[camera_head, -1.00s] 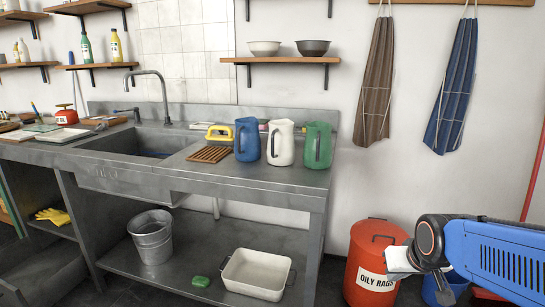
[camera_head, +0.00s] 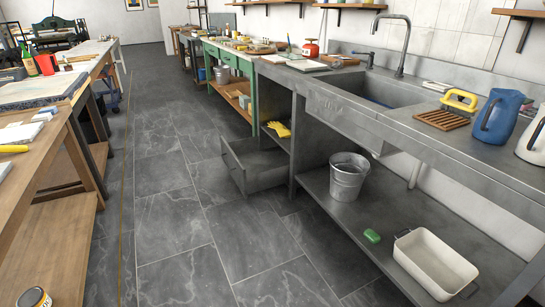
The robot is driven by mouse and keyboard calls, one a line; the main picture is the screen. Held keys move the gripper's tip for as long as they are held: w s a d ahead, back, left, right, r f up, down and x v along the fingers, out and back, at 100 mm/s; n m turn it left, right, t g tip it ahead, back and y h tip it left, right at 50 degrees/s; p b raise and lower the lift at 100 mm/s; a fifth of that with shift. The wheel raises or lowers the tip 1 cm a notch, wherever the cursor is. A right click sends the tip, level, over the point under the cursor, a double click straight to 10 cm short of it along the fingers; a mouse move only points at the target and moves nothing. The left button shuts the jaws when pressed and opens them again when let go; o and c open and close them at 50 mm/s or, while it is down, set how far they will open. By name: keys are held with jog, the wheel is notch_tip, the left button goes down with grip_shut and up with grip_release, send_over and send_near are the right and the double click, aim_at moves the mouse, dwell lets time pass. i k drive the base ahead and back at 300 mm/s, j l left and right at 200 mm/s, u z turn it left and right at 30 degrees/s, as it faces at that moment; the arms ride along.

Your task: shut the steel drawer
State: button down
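The steel drawer (camera_head: 232,166) is pulled open from the left end of the steel sink bench (camera_head: 462,148). It sticks out low over the floor, and its inside looks empty. A shelf with yellow gloves (camera_head: 279,129) is beside it, under the bench top. My gripper is not in view now, so its state does not show.
A wide slate-tiled aisle (camera_head: 180,215) is clear in front of the drawer. A wooden workbench (camera_head: 60,195) lines the left side, with a can (camera_head: 34,298) low at the front. A metal bucket (camera_head: 348,177) and a white tub (camera_head: 436,264) stand on the bench's lower shelf.

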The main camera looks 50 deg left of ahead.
aim_at(253, 169)
jog(key=u, duration=2)
jog(key=i+j, duration=0.15)
jog(key=i, duration=0.45)
jog(key=i+j, duration=0.1)
jog(key=i, duration=0.45)
jog(key=i+j+z, duration=0.1)
jog(key=i, duration=0.5)
jog(key=i+j, duration=0.2)
jog(key=i, duration=0.35)
jog(key=i+j, duration=0.2)
jog(key=i, duration=0.4)
